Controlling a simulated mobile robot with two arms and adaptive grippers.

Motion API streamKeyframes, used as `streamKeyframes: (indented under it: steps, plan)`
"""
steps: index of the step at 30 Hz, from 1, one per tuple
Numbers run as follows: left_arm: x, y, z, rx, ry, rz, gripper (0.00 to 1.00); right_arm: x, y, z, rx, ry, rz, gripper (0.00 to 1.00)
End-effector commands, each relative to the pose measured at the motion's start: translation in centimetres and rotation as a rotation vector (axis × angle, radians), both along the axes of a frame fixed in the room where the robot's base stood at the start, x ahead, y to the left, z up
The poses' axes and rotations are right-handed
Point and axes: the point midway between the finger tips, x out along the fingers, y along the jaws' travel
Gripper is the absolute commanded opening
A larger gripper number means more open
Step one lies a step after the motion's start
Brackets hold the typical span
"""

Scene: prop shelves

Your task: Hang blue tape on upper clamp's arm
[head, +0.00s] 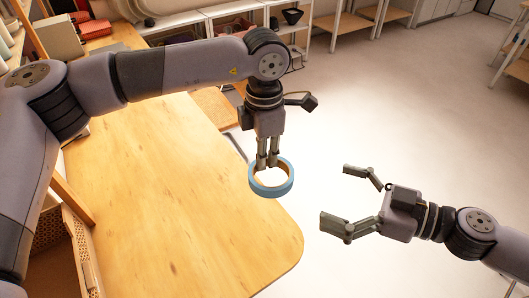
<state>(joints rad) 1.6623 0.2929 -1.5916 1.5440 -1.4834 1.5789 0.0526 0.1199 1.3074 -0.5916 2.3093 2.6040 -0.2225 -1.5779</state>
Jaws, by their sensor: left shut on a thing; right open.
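The blue tape (271,191) is a roll with a light inner core. My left gripper (267,164) points down and is shut on the roll, with its fingertips at the far side of the ring. The roll appears over the right edge of the wooden table; its height above it is hard to tell. My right gripper (345,198) is open and empty, to the right of the table over the pale floor. I cannot make out the upper clamp or its arm in this view.
The wooden table (170,200) has a broad bare top. A perforated wooden box (65,255) is at the lower left. White shelves (225,15) with several items stand at the back. The floor (430,110) on the right is clear.

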Motion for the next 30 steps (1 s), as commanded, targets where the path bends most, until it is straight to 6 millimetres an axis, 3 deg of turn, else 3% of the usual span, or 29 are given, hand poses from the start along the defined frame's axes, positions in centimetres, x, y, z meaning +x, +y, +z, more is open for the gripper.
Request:
streamKeyframes:
  steps: [5,8,11,15,21,26,30]
  plan:
    - [0.0,0.0,0.0,0.0,0.0,0.0,0.0,0.7,-0.6,-0.7,-0.007,0.0,-0.02,1.0]
    - [0.0,0.0,0.0,0.0,0.0,0.0,0.0,2.6,-1.8,-2.5,-0.023,-0.002,-0.068,1.0]
    - [0.0,0.0,0.0,0.0,0.0,0.0,0.0,5.3,-3.7,-5.4,-0.052,0.003,-0.145,1.0]
    - [0.0,0.0,0.0,0.0,0.0,0.0,0.0,8.9,-7.3,-11.2,-0.11,0.036,-0.278,1.0]
    - [0.0,0.0,0.0,0.0,0.0,0.0,0.0,11.4,-12.3,-20.7,-0.204,0.123,-0.459,1.0]
    - [0.0,0.0,0.0,0.0,0.0,0.0,0.0,10.9,-15.8,-28.7,-0.285,0.221,-0.584,1.0]
    - [0.0,0.0,0.0,0.0,0.0,0.0,0.0,8.7,-18.2,-35.7,-0.359,0.321,-0.675,1.0]
